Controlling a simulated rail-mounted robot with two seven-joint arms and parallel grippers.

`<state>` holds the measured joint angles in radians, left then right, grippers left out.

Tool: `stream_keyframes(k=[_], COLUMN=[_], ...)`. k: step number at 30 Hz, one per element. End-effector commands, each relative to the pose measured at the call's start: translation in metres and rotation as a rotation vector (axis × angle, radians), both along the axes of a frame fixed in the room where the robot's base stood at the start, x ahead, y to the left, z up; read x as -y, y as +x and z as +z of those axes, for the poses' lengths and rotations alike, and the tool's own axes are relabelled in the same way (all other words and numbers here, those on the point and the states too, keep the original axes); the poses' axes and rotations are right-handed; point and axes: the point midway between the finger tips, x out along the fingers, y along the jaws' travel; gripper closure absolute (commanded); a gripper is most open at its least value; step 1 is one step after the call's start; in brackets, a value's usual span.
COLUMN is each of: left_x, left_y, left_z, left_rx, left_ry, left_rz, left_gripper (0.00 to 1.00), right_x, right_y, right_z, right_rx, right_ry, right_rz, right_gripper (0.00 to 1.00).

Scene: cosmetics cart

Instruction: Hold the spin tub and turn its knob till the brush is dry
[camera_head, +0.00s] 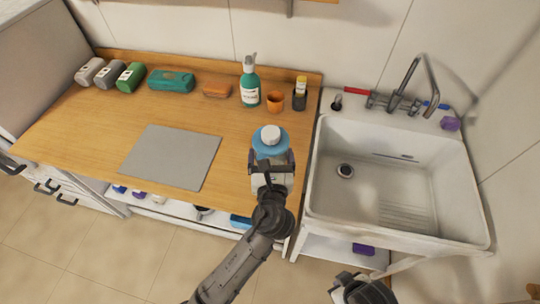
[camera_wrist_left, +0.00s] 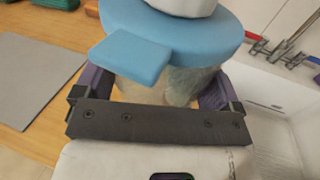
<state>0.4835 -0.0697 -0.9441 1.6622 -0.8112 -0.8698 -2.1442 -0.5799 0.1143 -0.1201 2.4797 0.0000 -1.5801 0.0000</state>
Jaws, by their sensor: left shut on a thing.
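The spin tub (camera_head: 270,145) stands at the front right of the wooden counter, with a blue lid and a white knob (camera_head: 270,134) on top. In the left wrist view, its blue lid (camera_wrist_left: 205,35), side tab and cloudy body fill the upper middle. My left gripper (camera_wrist_left: 155,92) is shut on the tub, with a purple finger on each side of the body below the lid. My right gripper (camera_head: 360,290) is low at the bottom edge, in front of the sink and away from the tub; its fingertips are not clear. The inside of the tub is hidden, and I cannot make out a brush.
A teal pump bottle (camera_head: 250,85), an orange cup (camera_head: 275,101) and a dark holder (camera_head: 299,99) stand behind the tub. A grey mat (camera_head: 170,156) lies to the left. The white sink (camera_head: 395,190) is on the right. Several cases line the back left.

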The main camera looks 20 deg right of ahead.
Motion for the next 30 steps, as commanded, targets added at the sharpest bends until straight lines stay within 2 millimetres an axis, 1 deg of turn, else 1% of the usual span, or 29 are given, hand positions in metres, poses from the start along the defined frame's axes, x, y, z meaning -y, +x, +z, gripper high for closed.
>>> stream_keyframes(k=[8,30], left_x=[-0.008,-0.051], left_y=[0.005,0.034], left_z=[-0.008,-0.055], left_rx=[0.001,0.001], left_ry=[0.001,0.000], left_rz=[0.001,0.001], left_gripper=[0.43,0.43], right_x=[0.000,0.003], right_y=[0.000,0.000], right_z=[-0.001,-0.012], right_rx=[0.000,-0.001], right_ry=[-0.001,-0.008], right_rz=[0.001,0.006], right_gripper=[1.00,1.00])
